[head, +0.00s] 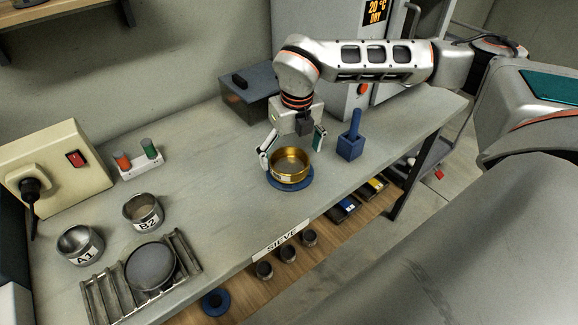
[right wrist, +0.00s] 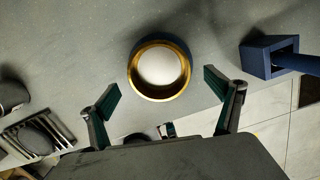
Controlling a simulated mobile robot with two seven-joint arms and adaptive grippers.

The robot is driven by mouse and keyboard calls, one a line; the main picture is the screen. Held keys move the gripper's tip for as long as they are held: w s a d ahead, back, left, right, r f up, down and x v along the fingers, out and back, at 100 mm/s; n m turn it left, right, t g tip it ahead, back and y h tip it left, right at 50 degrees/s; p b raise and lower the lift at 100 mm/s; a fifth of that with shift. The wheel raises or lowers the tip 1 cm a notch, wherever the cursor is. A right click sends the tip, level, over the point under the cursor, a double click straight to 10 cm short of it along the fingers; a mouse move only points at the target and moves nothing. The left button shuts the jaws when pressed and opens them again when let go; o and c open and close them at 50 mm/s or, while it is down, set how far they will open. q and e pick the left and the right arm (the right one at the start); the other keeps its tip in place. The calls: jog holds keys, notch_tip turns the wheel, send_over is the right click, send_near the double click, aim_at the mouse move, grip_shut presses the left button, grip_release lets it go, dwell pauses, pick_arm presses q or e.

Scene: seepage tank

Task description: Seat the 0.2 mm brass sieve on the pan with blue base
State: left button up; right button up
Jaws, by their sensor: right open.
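A round brass sieve (head: 290,170) with a small white label stands upright over a round blue base (head: 290,186) on the bench. The label is too small to read. The pan body is hidden, so how the sieve and pan fit together cannot be told. In the right wrist view the gripper (right wrist: 162,92) holds nothing. My left gripper is not in view.
A blue block with an upright handle (head: 350,146) stands right of the sieve, a dark box (head: 250,92) behind. Cups A1 (head: 80,244) and B2 (head: 143,211) and a metal rack (head: 97,301) stand front left. A lower shelf (head: 245,292) holds cups. Bench around the sieve is clear.

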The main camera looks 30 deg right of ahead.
aim_at(289, 167)
jog(key=shift+w+f, duration=0.25)
jog(key=shift+f, duration=0.65)
jog(key=shift+w+f, duration=0.25)
jog(key=shift+f, duration=0.65)
jog(key=c, duration=1.3)
jog(key=shift+r, duration=0.1)
